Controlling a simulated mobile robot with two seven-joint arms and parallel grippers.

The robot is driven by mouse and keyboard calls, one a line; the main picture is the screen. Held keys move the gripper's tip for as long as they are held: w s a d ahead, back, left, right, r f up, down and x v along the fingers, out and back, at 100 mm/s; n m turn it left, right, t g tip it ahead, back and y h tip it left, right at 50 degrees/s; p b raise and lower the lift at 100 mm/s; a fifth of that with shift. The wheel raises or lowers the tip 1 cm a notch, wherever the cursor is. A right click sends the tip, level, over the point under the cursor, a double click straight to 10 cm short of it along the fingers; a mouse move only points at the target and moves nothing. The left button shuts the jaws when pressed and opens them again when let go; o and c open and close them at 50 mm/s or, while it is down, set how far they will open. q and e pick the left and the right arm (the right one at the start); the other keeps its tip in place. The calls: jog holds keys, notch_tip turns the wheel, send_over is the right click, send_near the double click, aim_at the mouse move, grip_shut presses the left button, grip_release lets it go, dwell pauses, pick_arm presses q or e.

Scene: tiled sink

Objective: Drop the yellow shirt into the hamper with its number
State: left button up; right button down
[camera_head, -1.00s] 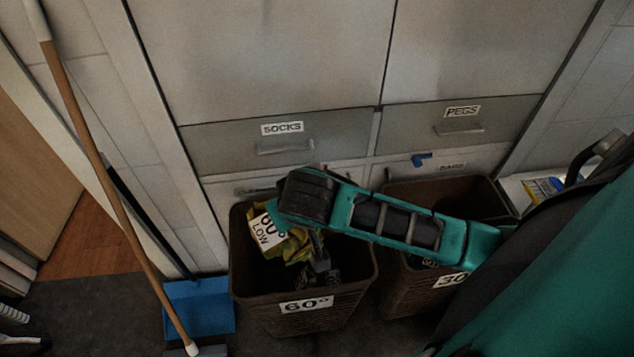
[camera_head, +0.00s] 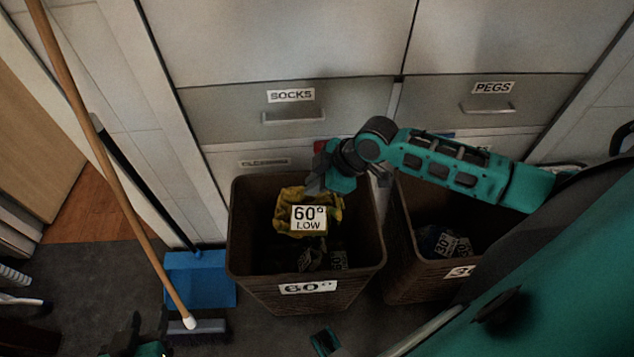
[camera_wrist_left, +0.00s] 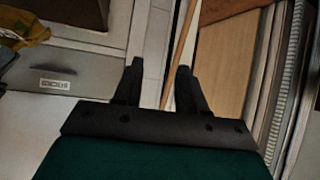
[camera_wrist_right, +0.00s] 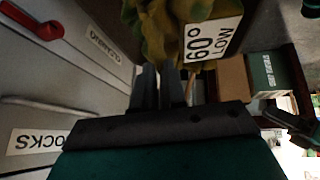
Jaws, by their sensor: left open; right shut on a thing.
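The yellow shirt (camera_head: 286,221) hangs with its white "60° LOW" tag facing up, within the outline of the brown hamper marked 60° (camera_head: 310,287). How high it is over the hamper's contents is hard to tell. My right gripper (camera_head: 318,180) is shut on the shirt at the hamper's back side. The right wrist view shows the shirt (camera_wrist_right: 158,35) at the fingertips (camera_wrist_right: 170,82). My left gripper (camera_wrist_left: 160,72) is open and empty, low at the left in the head view, away from the hampers.
A second brown hamper, marked 30° (camera_head: 420,284), stands right of the first, with dark tagged clothes inside. Drawers marked SOCKS (camera_head: 235,122) and PEGS (camera_head: 540,95) are behind. A blue dustpan (camera_head: 200,279) and a wooden-handled broom (camera_head: 110,175) are at left.

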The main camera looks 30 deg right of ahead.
aim_at(317, 195)
jog(key=shift+w+d+f, duration=0.2)
jog(key=shift+d, duration=0.1)
jog(key=shift+f+b, duration=0.85)
jog(key=shift+b, duration=0.2)
notch_tip(317, 195, down, 3)
jog(key=b, duration=0.3)
jog(key=shift+n, duration=0.3)
jog(key=shift+f+b, duration=0.4)
jog(key=shift+b, duration=0.2)
jog(key=shift+f+b, duration=0.25)
jog(key=shift+b, duration=0.05)
pick_arm(q)
jog(key=shift+h, duration=0.3)
jog(key=f, duration=0.1)
jog(key=d+f, duration=0.1)
jog(key=f, duration=0.1)
jog(key=w+f, duration=0.1)
jog(key=shift+d+f, duration=0.25)
pick_arm(e)
jog(key=shift+r, duration=0.1)
